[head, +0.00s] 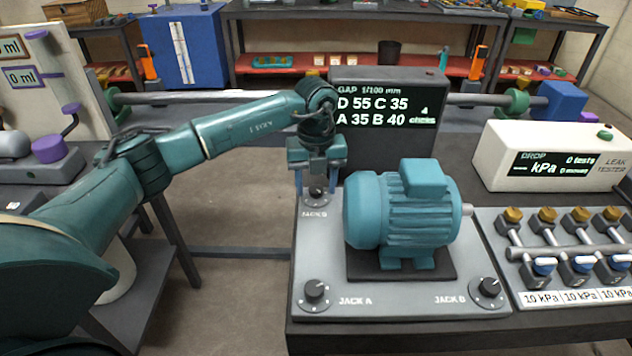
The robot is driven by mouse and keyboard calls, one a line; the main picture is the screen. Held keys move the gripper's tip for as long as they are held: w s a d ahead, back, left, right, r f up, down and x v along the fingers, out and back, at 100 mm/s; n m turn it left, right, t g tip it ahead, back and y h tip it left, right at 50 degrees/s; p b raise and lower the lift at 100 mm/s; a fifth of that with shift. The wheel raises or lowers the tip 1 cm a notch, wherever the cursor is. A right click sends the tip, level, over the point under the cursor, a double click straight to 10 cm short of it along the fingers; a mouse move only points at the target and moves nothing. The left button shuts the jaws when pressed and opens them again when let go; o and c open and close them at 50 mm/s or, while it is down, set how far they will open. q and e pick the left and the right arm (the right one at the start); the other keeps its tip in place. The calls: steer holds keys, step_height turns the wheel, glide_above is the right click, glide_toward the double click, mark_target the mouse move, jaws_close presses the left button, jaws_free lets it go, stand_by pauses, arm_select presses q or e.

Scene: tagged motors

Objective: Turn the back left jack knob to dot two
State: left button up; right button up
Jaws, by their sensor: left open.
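The back left jack knob (317,193) is a small dark knob on the back left corner of the grey motor plate (385,300). Its label below is small and partly unclear. My left gripper (317,184) points down over this knob, open, with one blue finger on each side of it. I cannot tell whether the fingers touch the knob. The dots around it are too small to read. The teal motor (405,212) sits mid-plate on a dark base. My right gripper is not in view.
Jack A knob (315,291) and Jack B knob (488,289) are at the plate's front corners. A gap display (388,95) behind reads D 55, C 35, A 35, B 40. A white leak tester (550,157) and a valve rack (565,250) stand at the right.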

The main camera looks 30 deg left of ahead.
arm_select(q)
steer(key=shift+c, duration=0.5)
steer(key=c, duration=0.9)
steer(key=shift+o, duration=0.2)
